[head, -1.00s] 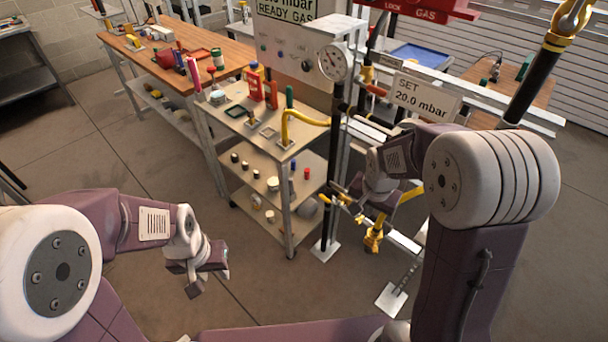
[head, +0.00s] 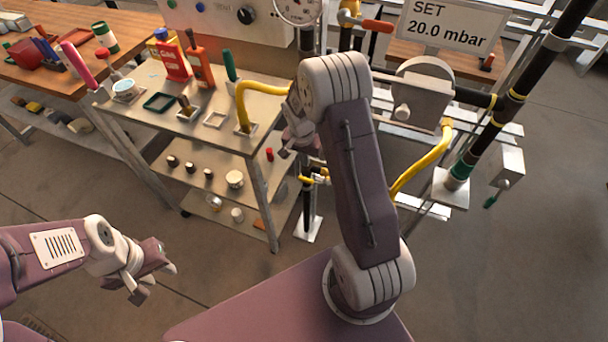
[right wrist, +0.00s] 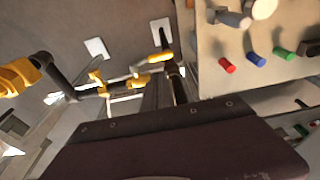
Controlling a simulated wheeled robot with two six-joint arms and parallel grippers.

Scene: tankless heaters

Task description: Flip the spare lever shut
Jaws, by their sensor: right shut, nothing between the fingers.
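I cannot tell for sure which handle is the spare lever. An orange lever (head: 377,25) sits on the pipework beside the gauge. A yellow lever (head: 318,180) is on a low black pipe right of the trolley; a yellow lever (right wrist: 155,58) also shows in the right wrist view.
The metal trolley (head: 215,131) holds bottles, tools and a yellow hose (head: 262,88). A wooden bench (head: 130,25) is behind it at left. A pipe frame with a grey box (head: 420,98) and a "20.0 mbar" sign (head: 450,28) is at right.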

